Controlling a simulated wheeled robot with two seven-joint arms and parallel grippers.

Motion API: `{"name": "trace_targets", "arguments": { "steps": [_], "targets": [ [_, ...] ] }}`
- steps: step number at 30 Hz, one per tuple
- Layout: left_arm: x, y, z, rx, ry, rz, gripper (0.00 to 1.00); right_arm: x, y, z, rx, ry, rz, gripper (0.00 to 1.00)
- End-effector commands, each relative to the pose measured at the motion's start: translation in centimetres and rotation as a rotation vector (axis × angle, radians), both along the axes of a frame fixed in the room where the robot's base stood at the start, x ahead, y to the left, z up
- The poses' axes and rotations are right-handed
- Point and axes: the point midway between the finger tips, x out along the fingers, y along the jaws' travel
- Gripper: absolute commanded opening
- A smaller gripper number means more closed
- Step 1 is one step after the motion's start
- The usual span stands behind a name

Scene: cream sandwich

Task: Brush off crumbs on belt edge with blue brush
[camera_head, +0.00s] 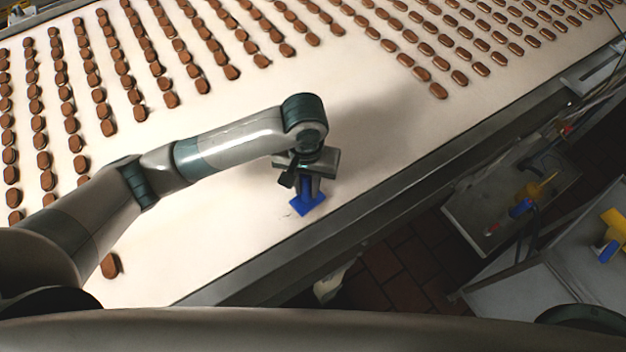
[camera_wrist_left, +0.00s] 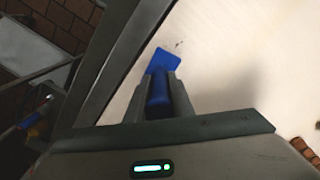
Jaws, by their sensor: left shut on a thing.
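My left gripper (camera_head: 309,186) is shut on the handle of the blue brush (camera_head: 307,205), over the white belt (camera_head: 215,225) close to its near edge. The brush's flat blue head is low at the belt surface; whether it touches I cannot tell. In the left wrist view the brush (camera_wrist_left: 164,62) sticks out between the fingers of the gripper (camera_wrist_left: 160,95). A few small dark crumbs (camera_head: 287,215) lie on the belt just left of the brush head. Specks of crumbs (camera_wrist_left: 179,44) also show beyond the head in the left wrist view. My right gripper is not in view.
Rows of brown biscuits (camera_head: 190,70) cover the far and left parts of the belt. One lone biscuit (camera_head: 110,265) lies near the front left. A metal rail (camera_head: 380,205) runs along the belt edge. Grey trays with yellow and blue tools (camera_head: 522,207) stand at the right, beyond the brick floor.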

Motion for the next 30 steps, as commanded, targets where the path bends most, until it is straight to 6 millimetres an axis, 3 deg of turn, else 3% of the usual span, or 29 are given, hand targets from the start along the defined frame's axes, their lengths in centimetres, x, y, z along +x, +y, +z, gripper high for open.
{"name": "trace_targets", "arguments": {
  "steps": [16,30],
  "targets": [
    [-0.4,0.6,-0.1,0.001,0.001,0.0,0.0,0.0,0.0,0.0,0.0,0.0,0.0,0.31],
    [-1.8,2.8,0.2,0.0,0.0,0.0,0.0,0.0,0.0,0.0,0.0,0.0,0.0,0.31]
  ]
}}
